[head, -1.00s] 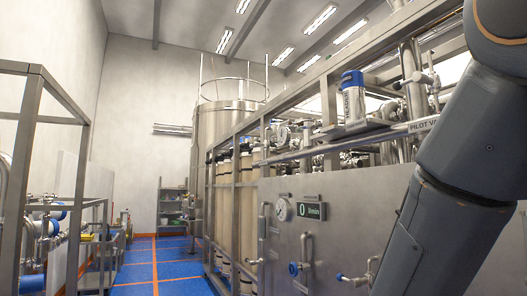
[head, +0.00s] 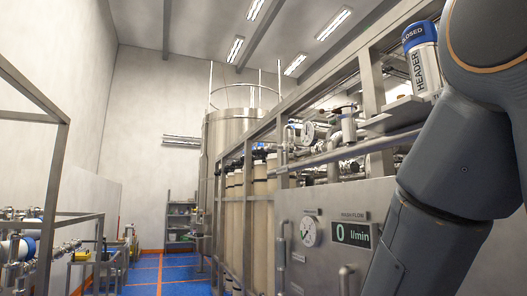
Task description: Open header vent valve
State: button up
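A white cylinder with a blue cap (head: 422,60) stands on a bracket at the upper right of the head view. Its side reads "HEADER" and its cap shows letters ending in "LOSED". My arm covers its right side and the space beyond. My gripper is out of the frame. No valve handle that I can tie to the header vent is clear in this view.
A steel panel (head: 328,262) carries a round gauge (head: 310,231) and a display (head: 352,234) reading 0 l/min. Tan columns (head: 259,215) stand in a steel frame. A large tank (head: 228,135) is behind. Blue floor (head: 178,272) lies open at centre-left, beside piping (head: 22,245).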

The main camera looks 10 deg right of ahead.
aim_at(272, 146)
jog(key=u, duration=0.45)
jog(key=i, duration=0.75)
jog(key=u, duration=0.75)
jog(key=i, duration=1.3)
jog(key=z, duration=0.65)
jog(key=i, duration=1.15)
jog(key=z, duration=0.8)
